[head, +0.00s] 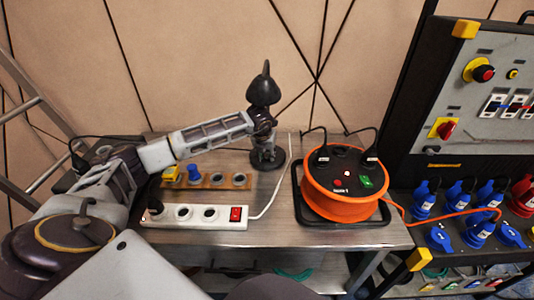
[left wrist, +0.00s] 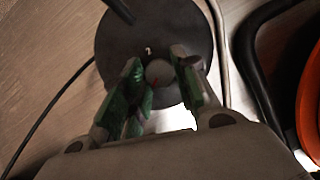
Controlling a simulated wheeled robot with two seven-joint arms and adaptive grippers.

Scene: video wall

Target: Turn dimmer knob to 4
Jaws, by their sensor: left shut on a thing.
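A black desk lamp (head: 262,88) stands at the back of the metal table, on a round dark base (head: 278,163). A small white figure that looks like a 2 is just above the knob; other scale figures are not readable. My left gripper (head: 265,143) reaches in from the left over the base. In the left wrist view its green-padded fingers (left wrist: 158,76) are on either side of the knob, shut on it. My right gripper is not visible.
An orange cable reel (head: 342,205) stands right of the lamp. A white power strip (head: 190,222) with a red switch and a wooden socket strip (head: 226,181) lie in front, under my arm. A control panel (head: 500,75) rises at right.

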